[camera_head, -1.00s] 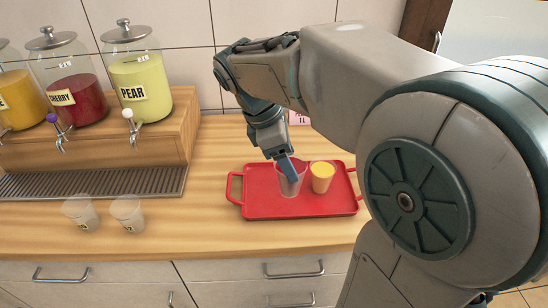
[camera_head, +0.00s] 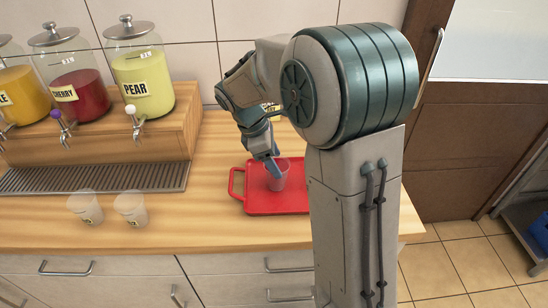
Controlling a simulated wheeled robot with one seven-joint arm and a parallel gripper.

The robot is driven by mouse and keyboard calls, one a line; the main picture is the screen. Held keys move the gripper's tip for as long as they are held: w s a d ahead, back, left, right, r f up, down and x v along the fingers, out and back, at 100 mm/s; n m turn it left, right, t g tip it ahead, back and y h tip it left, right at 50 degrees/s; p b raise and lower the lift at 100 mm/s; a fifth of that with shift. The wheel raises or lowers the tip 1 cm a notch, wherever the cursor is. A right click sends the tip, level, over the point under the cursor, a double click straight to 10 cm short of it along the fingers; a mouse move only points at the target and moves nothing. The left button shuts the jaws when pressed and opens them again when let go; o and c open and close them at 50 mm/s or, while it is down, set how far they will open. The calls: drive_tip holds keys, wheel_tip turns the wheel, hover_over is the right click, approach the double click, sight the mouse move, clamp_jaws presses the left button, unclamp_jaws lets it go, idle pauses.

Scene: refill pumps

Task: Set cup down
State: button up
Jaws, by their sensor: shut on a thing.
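My gripper (camera_head: 271,164) points down over the red tray (camera_head: 256,205) and is shut on a clear cup (camera_head: 280,182). The cup looks upright within the left part of the tray. Its contents cannot be made out against the red, and I cannot tell whether its base touches the tray. The right part of the tray is hidden behind my arm.
Two clear cups stand on the counter at left, one (camera_head: 85,208) beside the other (camera_head: 131,208). Behind them is a drip grille (camera_head: 95,178) under the orange, cherry and pear (camera_head: 142,85) dispensers. Bare counter lies between these cups and the tray.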

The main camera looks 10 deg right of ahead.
drive_tip(key=shift+f, duration=0.15)
drive_tip(key=o, duration=1.5)
drive_tip(key=s+v, duration=0.1)
drive_tip(key=v, duration=1)
drive_tip(key=s+d+f+m+t+y, duration=0.2)
drive_tip(key=s+m, duration=0.6)
drive_tip(key=s, duration=0.1)
drive_tip(key=s+d+f+m+t+y, duration=0.2)
drive_tip(key=s+f+m, duration=0.1)
drive_tip(key=s+m, duration=0.4)
drive_tip(key=s, duration=0.3)
drive_tip(key=shift+s+d+f+m, duration=0.15)
drive_tip(key=shift+d+f+m, duration=0.15)
drive_tip(key=shift+m, duration=0.1)
